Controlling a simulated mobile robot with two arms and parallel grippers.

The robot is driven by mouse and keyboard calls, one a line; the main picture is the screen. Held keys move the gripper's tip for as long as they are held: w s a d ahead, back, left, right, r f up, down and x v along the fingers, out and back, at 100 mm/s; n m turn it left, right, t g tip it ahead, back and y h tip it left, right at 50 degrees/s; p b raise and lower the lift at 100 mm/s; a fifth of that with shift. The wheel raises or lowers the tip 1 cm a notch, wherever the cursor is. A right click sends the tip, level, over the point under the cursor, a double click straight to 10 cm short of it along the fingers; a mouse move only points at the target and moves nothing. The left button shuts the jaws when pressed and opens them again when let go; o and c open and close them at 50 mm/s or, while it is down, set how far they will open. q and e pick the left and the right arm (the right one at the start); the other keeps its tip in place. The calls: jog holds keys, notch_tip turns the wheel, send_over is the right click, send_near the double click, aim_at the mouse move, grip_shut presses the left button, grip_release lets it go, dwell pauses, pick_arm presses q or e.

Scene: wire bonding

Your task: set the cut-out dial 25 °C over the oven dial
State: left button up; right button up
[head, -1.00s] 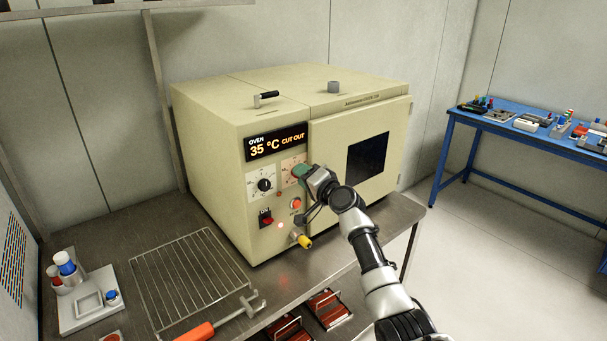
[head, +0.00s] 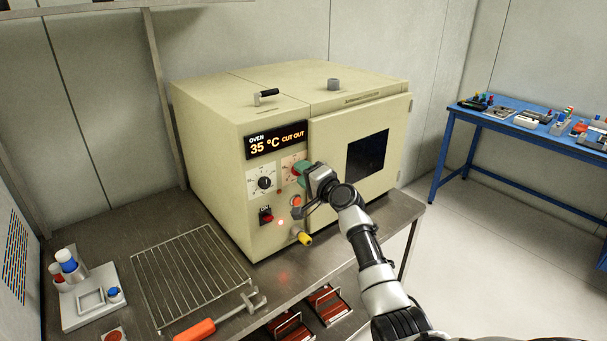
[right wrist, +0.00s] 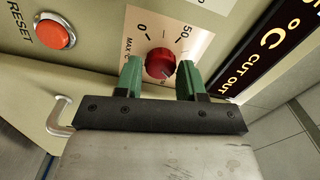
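The beige oven (head: 215,140) has a lit display (head: 277,142) reading "OVEN 35 °C CUT OUT". Below it, the oven dial (head: 264,183) has a black knob on a white scale. The cut-out dial's red knob (right wrist: 160,63) sits on a pale scale plate (right wrist: 190,45) marked 0, 50 and MAX; in the head view my gripper mostly covers this knob. My right gripper (right wrist: 160,78) is open, with its green fingers on either side of the red knob. A gap shows at the left finger; contact at the right finger is unclear. My left gripper is out of view.
A red RESET button (right wrist: 54,34), a red switch (head: 266,215) and a yellow-tipped fitting (head: 304,238) are close below the dials. A wire rack (head: 190,275) and an orange-handled tool (head: 196,330) lie on the steel bench. A blue table (head: 450,125) stands at right.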

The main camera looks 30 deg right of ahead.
jog(key=shift+o, duration=0.2)
jog(key=shift+s, duration=0.1)
jog(key=s+b, duration=0.1)
jog(key=s, duration=0.9)
jog(key=shift+s+d, duration=0.35)
jog(key=shift+d, duration=0.1)
